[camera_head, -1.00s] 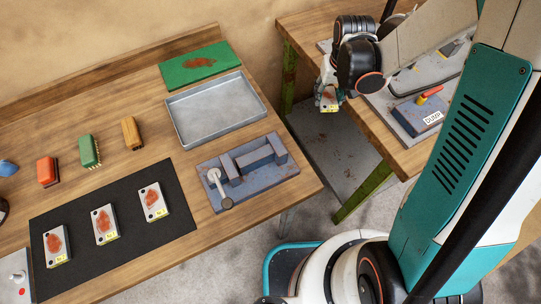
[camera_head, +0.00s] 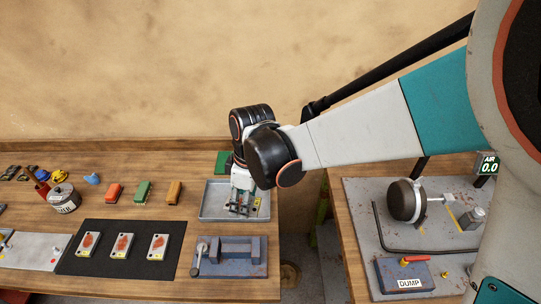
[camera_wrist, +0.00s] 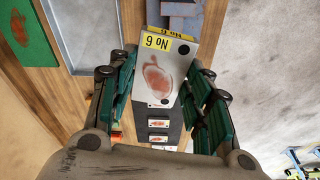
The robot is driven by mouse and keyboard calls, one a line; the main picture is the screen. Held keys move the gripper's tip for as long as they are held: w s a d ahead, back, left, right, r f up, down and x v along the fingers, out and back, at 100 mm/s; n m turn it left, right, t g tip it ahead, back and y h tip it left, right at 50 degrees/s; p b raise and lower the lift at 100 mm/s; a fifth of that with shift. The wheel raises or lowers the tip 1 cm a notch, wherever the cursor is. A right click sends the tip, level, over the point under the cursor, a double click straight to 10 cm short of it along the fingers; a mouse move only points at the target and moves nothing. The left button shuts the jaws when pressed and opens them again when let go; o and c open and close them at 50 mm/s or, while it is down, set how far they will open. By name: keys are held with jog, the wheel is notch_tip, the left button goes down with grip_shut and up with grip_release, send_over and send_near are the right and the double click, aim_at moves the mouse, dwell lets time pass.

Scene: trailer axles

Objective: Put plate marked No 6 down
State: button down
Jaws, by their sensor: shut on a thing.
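The plate marked No 6 (camera_wrist: 160,72) is light grey with a rusty patch, dark holes and a yellow label strip. It sits between the green-padded fingers of my gripper (camera_wrist: 162,98) in the wrist view, and the fingers are shut on it. In the head view my gripper (camera_head: 242,203) is in front of the shallow metal tray (camera_head: 209,203), at its right part. The held plate is mostly hidden there. I cannot tell how high it is. Three similar plates (camera_head: 122,245) lie in a row on the black mat (camera_head: 180,262).
A blue-grey vise-like fixture (camera_head: 232,268) with a lever stands in front of the tray. Red, green and orange brushes (camera_head: 142,193) lie left of it. The right bench holds a box labelled DUMP (camera_head: 405,278). A gap separates the benches.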

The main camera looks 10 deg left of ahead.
jog(key=s+a+r+n+p, duration=0.1)
jog(key=s+a+r+n, duration=0.1)
jog(key=s+r, duration=0.1)
jog(key=b, duration=1.3)
send_near(236, 248)
jog(key=f, duration=0.3)
jog(key=a+f, duration=0.1)
jog(key=f, duration=0.1)
jog(key=shift+w+f, duration=0.1)
jog(key=shift+f, duration=0.05)
jog(key=shift+f, duration=0.4)
jog(key=shift+f+b, duration=0.2)
jog(key=shift+b, duration=0.25)
jog(key=c, duration=0.8)
grip_release()
jog(key=r+p, duration=0.3)
jog(key=r, duration=0.1)
jog(key=d+r+p, duration=0.1)
jog(key=r+p, duration=0.2)
jog(key=r, duration=0.1)
jog(key=d+r+p, duration=0.1)
jog(key=r+p, duration=0.2)
jog(key=r, duration=0.2)
